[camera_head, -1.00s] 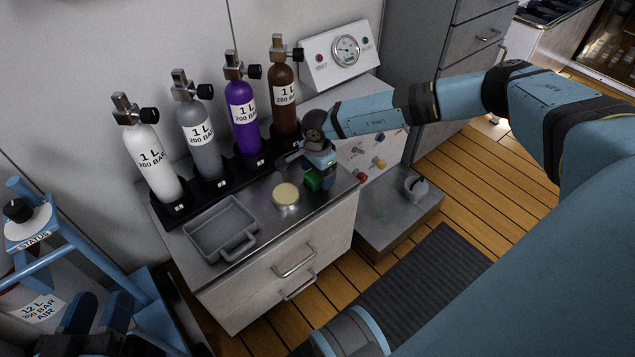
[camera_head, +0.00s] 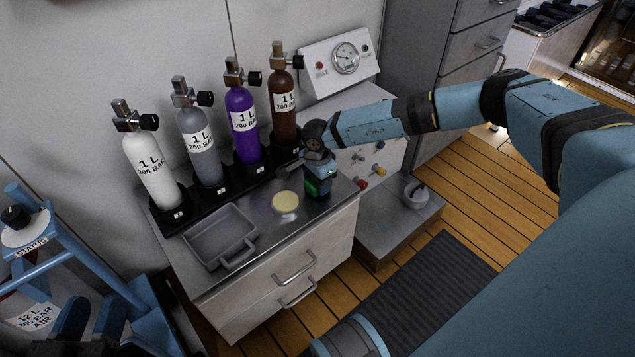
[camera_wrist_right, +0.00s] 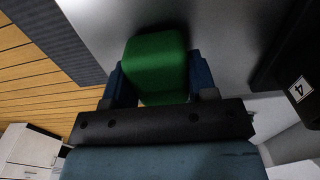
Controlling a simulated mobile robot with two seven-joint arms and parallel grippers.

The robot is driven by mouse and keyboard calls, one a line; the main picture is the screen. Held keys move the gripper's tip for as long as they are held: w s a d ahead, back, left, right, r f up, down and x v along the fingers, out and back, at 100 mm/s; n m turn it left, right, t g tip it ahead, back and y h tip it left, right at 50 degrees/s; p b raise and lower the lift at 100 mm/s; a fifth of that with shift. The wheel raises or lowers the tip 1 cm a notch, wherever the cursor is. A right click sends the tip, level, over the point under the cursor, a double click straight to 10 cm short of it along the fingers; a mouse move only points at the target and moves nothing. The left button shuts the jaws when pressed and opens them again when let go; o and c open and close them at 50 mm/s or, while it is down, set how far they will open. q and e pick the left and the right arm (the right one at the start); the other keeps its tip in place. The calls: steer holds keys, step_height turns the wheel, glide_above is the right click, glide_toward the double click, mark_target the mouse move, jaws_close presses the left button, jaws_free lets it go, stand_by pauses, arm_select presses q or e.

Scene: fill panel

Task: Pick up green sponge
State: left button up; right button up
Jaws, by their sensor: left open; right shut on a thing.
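The green sponge (camera_wrist_right: 157,68) fills the space between the fingers of my right gripper (camera_wrist_right: 158,85) in the right wrist view. In the head view my right gripper (camera_head: 318,192) points down at the right end of the metal counter top (camera_head: 262,203). It is shut on the sponge, which is mostly hidden there. I cannot tell whether the sponge touches the counter. My left gripper (camera_head: 90,318) is at the bottom left of the head view, open and away from the counter.
A round tin with a pale yellow top (camera_head: 285,203) stands just left of the right gripper. A grey tray (camera_head: 220,237) lies further left. Several gas bottles stand in a black rack (camera_head: 214,186) along the wall. A gauge box (camera_head: 340,60) is behind the right arm.

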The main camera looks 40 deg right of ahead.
step_height(320, 180, up, 10)
steer(key=p, duration=0.4)
steer(key=shift+r, duration=0.1)
arm_select(q)
step_height(320, 180, up, 6)
steer(key=s+n+t+p, duration=0.1)
steer(key=n+p, duration=0.1)
steer(key=shift+s+d+t+p, duration=0.2)
steer(key=shift+s+t+p, duration=0.1)
steer(key=shift+p, duration=0.1)
arm_select(e)
step_height(320, 180, up, 9)
steer(key=shift+r, duration=0.15)
arm_select(q)
steer(key=shift+r, duration=0.1)
